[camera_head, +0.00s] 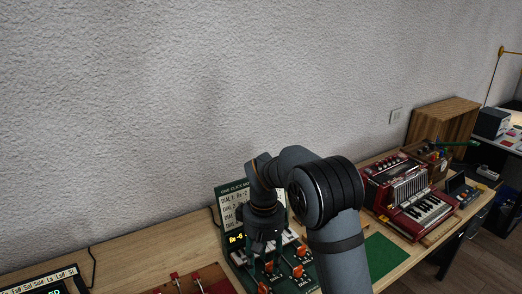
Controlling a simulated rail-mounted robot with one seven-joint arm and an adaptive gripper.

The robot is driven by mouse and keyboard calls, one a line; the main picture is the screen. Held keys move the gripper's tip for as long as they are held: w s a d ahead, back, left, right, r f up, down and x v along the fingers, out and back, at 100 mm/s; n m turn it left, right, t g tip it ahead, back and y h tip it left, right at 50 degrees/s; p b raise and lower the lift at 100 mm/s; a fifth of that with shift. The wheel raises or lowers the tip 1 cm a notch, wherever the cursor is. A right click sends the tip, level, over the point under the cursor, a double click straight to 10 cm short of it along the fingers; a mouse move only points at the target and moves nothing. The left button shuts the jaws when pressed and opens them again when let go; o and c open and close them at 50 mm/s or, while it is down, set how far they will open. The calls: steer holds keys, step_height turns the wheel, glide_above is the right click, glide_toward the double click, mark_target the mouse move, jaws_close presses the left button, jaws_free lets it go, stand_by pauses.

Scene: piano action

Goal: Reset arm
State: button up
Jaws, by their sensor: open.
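My arm (340,225) reaches up from the bottom of the picture and bends over to the left, ending above a green panel. My gripper (264,262) points down and is small and dark in this view. It is open, and I see nothing held in it. The green panel has orange knobs (298,271) close to the gripper. Whether the fingers touch a knob or the panel I cannot tell. A green sign with white text cards (231,205) stands behind the panel, partly hidden by my arm.
A red accordion (408,195) stands to the right on the wooden table (150,240), near a wooden box (443,122). A red board (195,280) with levers lies at the lower left. A green mat (385,257) is right of my arm. The textured wall (200,90) rises behind.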

mark_target(263, 285)
step_height(263, 285, down, 10)
steer(key=shift+s+f, duration=0.1)
steer(key=shift+f, duration=0.05)
steer(key=shift+m, duration=0.9)
steer(key=m, duration=0.1)
steer(key=m+p, duration=0.1)
steer(key=shift+r+m, duration=0.2)
steer(key=shift+m, duration=0.1)
steer(key=m+p, duration=0.2)
steer(key=m, duration=0.3)
steer(key=m+p, duration=0.3)
steer(key=m, duration=0.2)
steer(key=shift+r, duration=0.15)
steer(key=m+p, duration=0.2)
steer(key=m, duration=0.1)
steer(key=shift+m, duration=0.5)
steer(key=shift+r, duration=1.05)
steer(key=shift+b, duration=0.3)
